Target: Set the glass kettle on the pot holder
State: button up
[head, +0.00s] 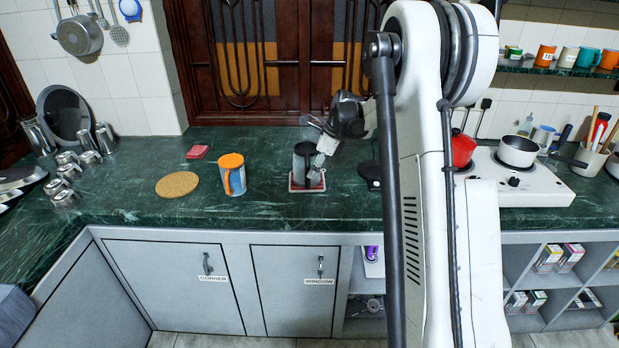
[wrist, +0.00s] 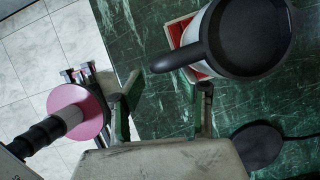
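The glass kettle (head: 303,158), with a dark lid and handle, stands upright on a square red-and-white pad (head: 294,187), which looks like the pot holder. In the wrist view the kettle (wrist: 243,30) is seen from above, and the pad (wrist: 178,30) shows partly under it. The kettle's black handle (wrist: 183,60) points toward my gripper (wrist: 168,88). My gripper is open, its two fingers apart with nothing clamped between them. The handle end lies just beyond the fingertips. In the head view my gripper (head: 321,165) is at the kettle's right side.
A round black base (wrist: 257,144) lies on the counter near the kettle. An orange-lidded jug (head: 232,175), a round cork mat (head: 177,184) and a red folded cloth (head: 197,152) are to the left. A stove (head: 530,185) with pots is right. The counter's front is clear.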

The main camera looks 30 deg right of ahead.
jog(key=v, duration=0.6)
jog(key=s+a+r+n+t+h, duration=0.1)
jog(key=s+a+r+n, duration=0.5)
jog(key=s+a, duration=0.2)
jog(key=s+a+r+n+h, duration=0.1)
jog(key=s+a+r+n, duration=0.5)
jog(key=s+a, duration=0.2)
jog(key=s+a+f+n+t, duration=0.1)
jog(key=s+a+n, duration=0.3)
jog(key=s, duration=0.6)
jog(key=s+a+f+n+t+h, duration=0.1)
jog(key=s+a+f+n+t, duration=0.1)
jog(key=s+a+n, duration=0.3)
jog(key=s+f+n, duration=0.1)
jog(key=s+n, duration=0.3)
jog(key=s, duration=0.1)
jog(key=shift+h, duration=0.3)
